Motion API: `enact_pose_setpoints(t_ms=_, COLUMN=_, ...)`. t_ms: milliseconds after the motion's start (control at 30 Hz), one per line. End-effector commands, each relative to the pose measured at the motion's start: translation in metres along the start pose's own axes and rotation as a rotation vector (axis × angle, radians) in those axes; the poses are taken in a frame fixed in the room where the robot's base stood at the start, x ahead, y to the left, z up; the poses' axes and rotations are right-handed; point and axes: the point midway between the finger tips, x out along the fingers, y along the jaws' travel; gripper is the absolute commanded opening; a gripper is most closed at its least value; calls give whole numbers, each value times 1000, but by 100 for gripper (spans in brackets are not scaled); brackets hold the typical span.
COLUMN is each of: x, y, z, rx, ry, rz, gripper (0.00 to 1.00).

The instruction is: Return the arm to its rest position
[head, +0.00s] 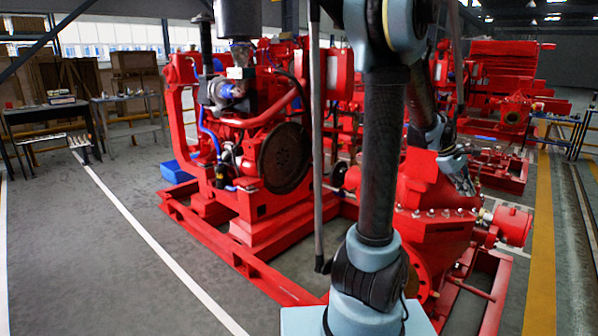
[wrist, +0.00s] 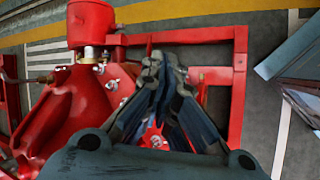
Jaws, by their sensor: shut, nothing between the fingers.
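My gripper (wrist: 163,62) points away from the wrist camera with its dark fingers drawn together at the tips and nothing between them. In the head view my gripper (head: 464,182) is small, at the end of my arm, and appears over the red pump casing (head: 435,240) on the right part of the pumpset. The casing also shows at the left of the wrist view (wrist: 70,115). I cannot tell the gap between gripper and casing. My arm's dark and light-blue links stand upright in the middle of the head view and hide part of the pumpset.
The red diesel engine (head: 255,140) sits on a red base frame (head: 235,262) left of my arm. Workbenches (head: 50,108) stand far left. Grey floor (head: 90,240) is clear at left, and a yellow floor stripe (head: 541,240) runs at right.

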Motion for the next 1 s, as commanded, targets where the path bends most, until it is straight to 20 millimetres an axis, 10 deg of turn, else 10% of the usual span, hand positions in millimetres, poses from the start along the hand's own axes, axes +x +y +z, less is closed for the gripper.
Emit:
enact_pose_setpoints(t_ms=500, x=-100, y=-163, z=-67, rx=219, ry=254, rz=-105, gripper=0)
enact_pose_setpoints(t_ms=1000, x=-137, y=-330, z=-76, rx=393, ry=403, rz=-327, gripper=0)
